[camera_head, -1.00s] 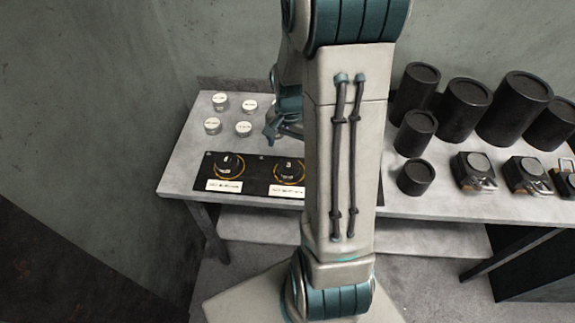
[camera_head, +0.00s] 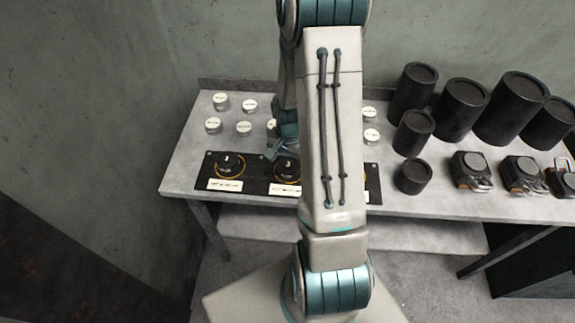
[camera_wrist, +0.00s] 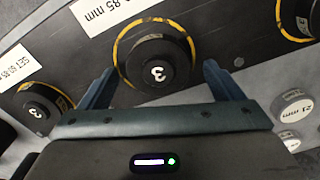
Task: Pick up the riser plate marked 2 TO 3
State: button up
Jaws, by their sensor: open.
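I cannot read the marking 2 TO 3 on anything in view. Several small round silver discs with white labels (camera_head: 220,102) stand on the table behind the black dial panel. In the wrist view one disc (camera_wrist: 292,108) at the right reads 21 mm. My gripper (camera_wrist: 160,76) is open and empty. Its two fingers point toward a black knob marked 3 (camera_wrist: 157,72) with a yellow ring, one fingertip to each side in the picture. Contact cannot be told. In the head view my gripper (camera_head: 274,150) is partly hidden by my arm, above the panel's back edge.
The black panel (camera_head: 255,170) lies along the table's front edge, with knobs and white label strips. The grey table (camera_head: 185,165) is bare at the left.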

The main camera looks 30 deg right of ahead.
jog(key=c, duration=1.5)
jog(key=shift+r, duration=0.1)
